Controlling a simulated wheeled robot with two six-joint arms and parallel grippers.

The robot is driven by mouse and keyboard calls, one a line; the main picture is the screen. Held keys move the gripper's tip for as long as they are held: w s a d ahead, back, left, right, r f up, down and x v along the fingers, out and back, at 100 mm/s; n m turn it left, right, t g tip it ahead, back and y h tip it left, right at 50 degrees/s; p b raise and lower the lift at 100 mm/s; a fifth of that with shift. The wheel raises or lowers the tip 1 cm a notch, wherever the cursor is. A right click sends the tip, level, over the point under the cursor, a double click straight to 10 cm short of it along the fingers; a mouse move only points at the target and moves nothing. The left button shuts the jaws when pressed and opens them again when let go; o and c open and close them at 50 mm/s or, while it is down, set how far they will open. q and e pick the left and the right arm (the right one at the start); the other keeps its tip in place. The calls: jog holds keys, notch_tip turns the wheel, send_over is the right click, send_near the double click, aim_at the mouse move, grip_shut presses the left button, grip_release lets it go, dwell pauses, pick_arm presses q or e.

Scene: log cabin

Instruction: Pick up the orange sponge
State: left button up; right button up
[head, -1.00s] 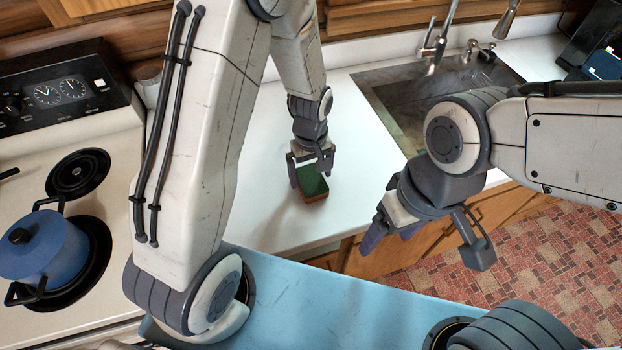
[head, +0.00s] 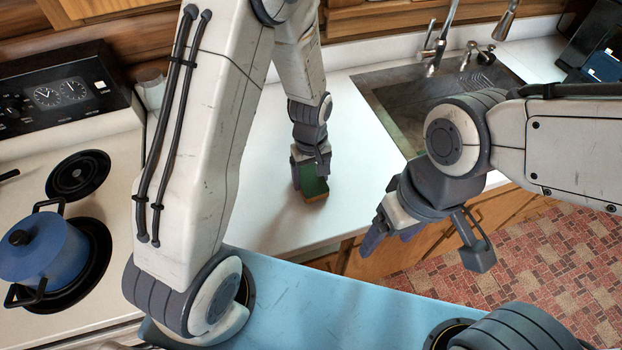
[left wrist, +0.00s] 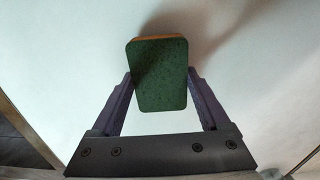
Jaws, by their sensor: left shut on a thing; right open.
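The sponge (head: 315,190) is on the white counter near its front edge, with a green top and an orange-brown side. It also shows in the left wrist view (left wrist: 158,75), mostly as its green face with a thin orange strip at the far edge. My left gripper (head: 309,180) is shut on the sponge, with one finger on each side of it in the left wrist view (left wrist: 160,92). I cannot tell whether the sponge is lifted off the counter. My right gripper (head: 385,232) is open and empty, in front of the counter edge.
A sink (head: 400,100) with a faucet (head: 437,45) lies to the right of the sponge. A blue pot (head: 42,250) stands on the stove (head: 110,180) at the left. The white counter (head: 270,205) around the sponge is clear.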

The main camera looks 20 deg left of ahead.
aim_at(313, 180)
pick_arm(q)
jog(key=r, duration=0.2)
jog(key=r+b, duration=0.1)
jog(key=shift+d+r, duration=0.3)
jog(key=shift+r, duration=0.1)
jog(key=s+d+r+b, duration=0.2)
jog(key=s+d+r, duration=0.3)
jog(key=d, duration=0.4)
jog(key=shift+s+d+r, duration=0.15)
jog(key=shift+d+r, duration=0.25)
jog(key=shift+r, duration=0.4)
jog(key=o, duration=0.6)
jog(key=c, duration=0.5)
